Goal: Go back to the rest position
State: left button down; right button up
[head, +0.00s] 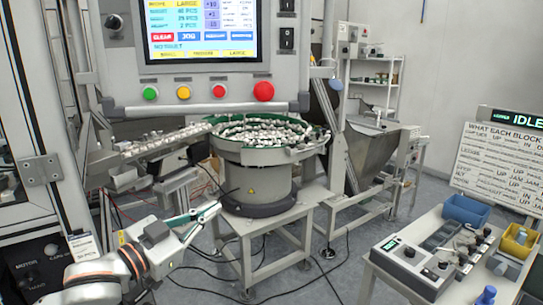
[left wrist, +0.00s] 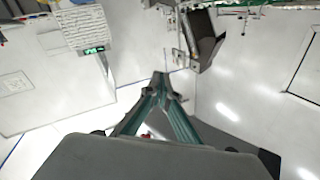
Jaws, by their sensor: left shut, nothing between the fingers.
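My left gripper (head: 209,213) comes in from the lower left in the head view, in front of the round bowl feeder. Its green-lined fingers meet at the tips with nothing between them. In the left wrist view the two fingers of the left gripper (left wrist: 160,80) also come together in a point. The wrist view looks tilted, with floor and walls behind the fingers. My right gripper is not in either view.
The bowl feeder (head: 257,185) on its grey stand (head: 285,214) is filled with small parts. A control panel (head: 203,82) with a lit screen hangs above. A white table (head: 428,297) with blue (head: 466,211) and yellow (head: 517,241) bins stands at right. Cables lie on the floor between.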

pick_arm(q)
jog(key=s+a+f+n+y, duration=0.1)
jog(key=s+f+n+y, duration=0.15)
jog(key=f, duration=0.95)
jog(key=s+a+f+n+y, duration=0.2)
jog(key=s+f, duration=0.1)
jog(key=f, duration=1)
jog(key=s+a+f+n+g+y, duration=0.1)
jog(key=s+a+f+g+y, duration=0.1)
jog(key=s+f, duration=0.8)
jog(key=s+a+f+n+g+y, duration=0.1)
jog(key=s+a+f+g+y, duration=0.1)
jog(key=s+f, duration=0.8)
notch_tip(320, 180, down, 2)
jog(key=shift+s+a+f, duration=0.2)
jog(key=shift+f, duration=0.05)
